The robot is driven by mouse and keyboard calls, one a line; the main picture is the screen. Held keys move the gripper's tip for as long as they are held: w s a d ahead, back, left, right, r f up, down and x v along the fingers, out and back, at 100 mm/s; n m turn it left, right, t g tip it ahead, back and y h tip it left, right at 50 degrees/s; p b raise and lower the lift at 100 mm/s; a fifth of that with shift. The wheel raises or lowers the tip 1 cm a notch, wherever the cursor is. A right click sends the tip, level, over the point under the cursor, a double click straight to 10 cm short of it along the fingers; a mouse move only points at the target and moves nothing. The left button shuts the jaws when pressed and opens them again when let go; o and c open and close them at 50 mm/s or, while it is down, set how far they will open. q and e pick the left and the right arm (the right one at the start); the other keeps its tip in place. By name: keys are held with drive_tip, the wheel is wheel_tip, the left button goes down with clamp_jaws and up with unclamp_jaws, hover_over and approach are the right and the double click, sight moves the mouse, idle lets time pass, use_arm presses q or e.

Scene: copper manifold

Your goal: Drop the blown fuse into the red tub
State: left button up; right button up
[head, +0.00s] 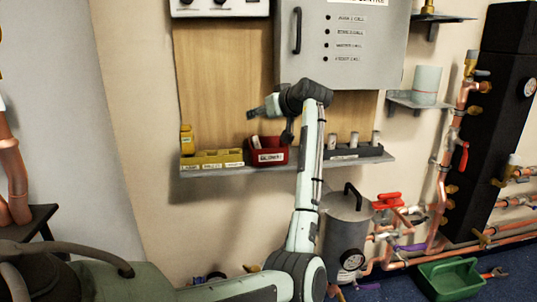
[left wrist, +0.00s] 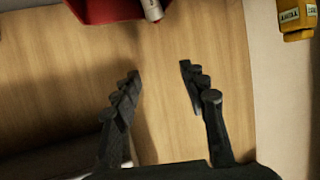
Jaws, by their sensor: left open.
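The red tub (head: 270,158) stands on the wall shelf, with a white label on its front. Its red wall (left wrist: 100,10) shows at the top of the left wrist view. A pale cylinder that looks like the fuse (head: 255,141) leans at the tub's left end in the head view. Its silver end (left wrist: 153,10) shows beside the red wall in the left wrist view; its far end is cut off. My left gripper (head: 257,113) is above the tub. Its two fingers (left wrist: 162,85) are apart with nothing between them. My right gripper is not in view.
Yellow bins (head: 212,160) and a yellow device (head: 187,139) stand left of the tub. A dark rack (head: 358,153) with several pale cylinders stands right, on the same shelf (head: 230,171). A grey cabinet (head: 345,50) hangs above. The wooden backboard (head: 215,80) is bare behind the gripper.

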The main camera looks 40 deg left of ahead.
use_arm(q)
drive_tip(key=v, duration=1.1)
drive_tip(key=shift+d, duration=0.2)
drive_tip(key=shift+d, duration=0.1)
